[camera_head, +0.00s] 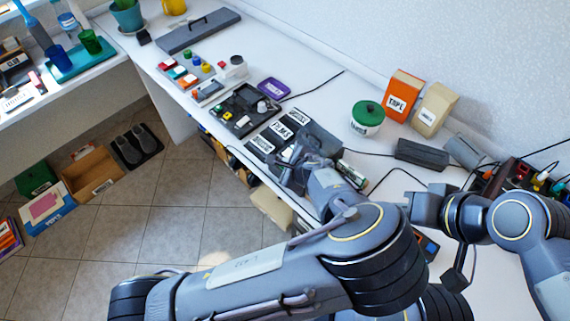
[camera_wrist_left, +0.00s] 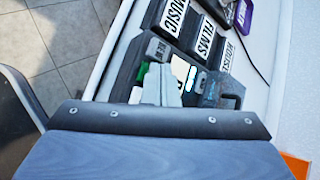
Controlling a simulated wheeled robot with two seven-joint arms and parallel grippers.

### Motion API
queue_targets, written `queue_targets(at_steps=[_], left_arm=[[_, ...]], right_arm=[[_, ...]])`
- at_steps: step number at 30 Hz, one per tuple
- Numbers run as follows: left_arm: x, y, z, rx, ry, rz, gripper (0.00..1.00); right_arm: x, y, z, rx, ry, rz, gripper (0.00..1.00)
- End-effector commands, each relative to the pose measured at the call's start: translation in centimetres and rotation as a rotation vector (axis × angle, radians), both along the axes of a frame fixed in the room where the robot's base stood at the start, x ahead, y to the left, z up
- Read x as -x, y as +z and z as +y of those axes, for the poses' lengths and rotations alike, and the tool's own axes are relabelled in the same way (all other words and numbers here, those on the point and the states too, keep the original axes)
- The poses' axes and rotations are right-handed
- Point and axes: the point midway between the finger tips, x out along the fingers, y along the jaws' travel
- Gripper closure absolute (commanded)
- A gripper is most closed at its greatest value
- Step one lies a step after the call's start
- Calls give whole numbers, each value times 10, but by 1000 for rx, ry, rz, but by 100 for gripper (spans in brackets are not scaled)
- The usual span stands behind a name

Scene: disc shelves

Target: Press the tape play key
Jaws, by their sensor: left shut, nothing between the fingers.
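My left gripper (camera_head: 287,172) is shut and empty, low over the front of the long white counter, just below the labelled dark cases. In the left wrist view its closed fingertips (camera_wrist_left: 163,80) are over a dark device (camera_wrist_left: 207,90) with a small label, a green part (camera_wrist_left: 140,73) and light blue marks. I take this to be the tape player. The fingers hide part of it, so I cannot tell which key is play or whether they touch one. My right gripper (camera_head: 424,207) is over the counter at the right; its jaws are unclear.
Dark cases labelled FILMS (camera_head: 281,130) and MUSIC lie close beside the left gripper. A dark panel (camera_head: 240,108) with coloured knobs is further left. A green-lidded tub (camera_head: 367,118), an orange TAPE box (camera_head: 398,95) and a dark block (camera_head: 421,155) stand behind. Cables cross the counter.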

Motion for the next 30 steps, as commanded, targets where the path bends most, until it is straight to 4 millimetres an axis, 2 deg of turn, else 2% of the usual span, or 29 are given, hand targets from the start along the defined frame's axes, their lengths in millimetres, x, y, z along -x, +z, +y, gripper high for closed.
queue_targets(at_steps=[6, 15, 26, 30], left_arm=[[0, 2, 0, 0, 0, 0, 100], [0, 16, 0, 1, -1, 0, 100], [0, 17, 0, 0, 0, 0, 100], [0, 26, 0, 0, 0, 0, 100]], right_arm=[[0, 1, 0, 0, 0, 0, 100], [0, 10, 0, 0, 0, 0, 100], [0, 10, 0, 0, 0, 0, 100], [0, 16, 0, 0, 0, 0, 100]])
